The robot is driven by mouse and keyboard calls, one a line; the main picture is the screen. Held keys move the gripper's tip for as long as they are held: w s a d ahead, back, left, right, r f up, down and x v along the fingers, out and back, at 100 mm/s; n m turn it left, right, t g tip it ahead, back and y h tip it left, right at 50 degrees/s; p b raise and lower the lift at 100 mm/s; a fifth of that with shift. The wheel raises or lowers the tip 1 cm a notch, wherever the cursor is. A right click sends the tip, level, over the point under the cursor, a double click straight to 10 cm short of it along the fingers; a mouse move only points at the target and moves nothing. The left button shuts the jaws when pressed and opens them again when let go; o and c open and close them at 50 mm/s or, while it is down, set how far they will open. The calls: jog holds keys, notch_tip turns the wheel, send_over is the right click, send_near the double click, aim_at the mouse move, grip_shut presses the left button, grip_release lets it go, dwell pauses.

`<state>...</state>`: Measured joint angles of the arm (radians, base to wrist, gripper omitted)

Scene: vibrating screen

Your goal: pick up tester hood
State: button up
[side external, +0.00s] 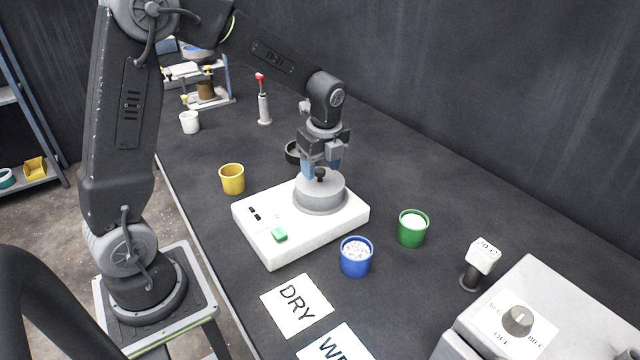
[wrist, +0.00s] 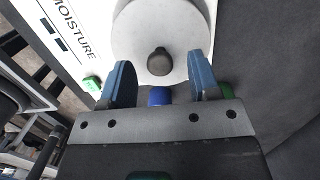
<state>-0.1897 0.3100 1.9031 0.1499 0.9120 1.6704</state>
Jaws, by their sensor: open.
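The tester hood is a round grey lid (side external: 321,193) with a dark knob (side external: 320,174) on top. It sits on the white moisture tester (side external: 275,247). My gripper (side external: 321,172) is above the hood, pointing down, with its fingers close to the knob. In the wrist view the hood (wrist: 185,25) fills the top middle, with its knob (wrist: 160,61) centred just beyond the gap between the blue fingers (wrist: 162,80). The fingers are open, apart from the knob on both sides, and hold nothing.
A blue cup (side external: 356,257) and a green cup (side external: 413,228) stand right of the tester. A yellow cup (side external: 232,179) stands left. A dark round dish (side external: 293,153) is behind. DRY card (side external: 297,305) and a grey box (side external: 545,310) lie in front.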

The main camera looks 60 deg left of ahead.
jog(key=shift+a+f, duration=0.1)
jog(key=shift+f, duration=0.8)
jog(key=c, duration=1)
jog(key=shift+r, duration=0.1)
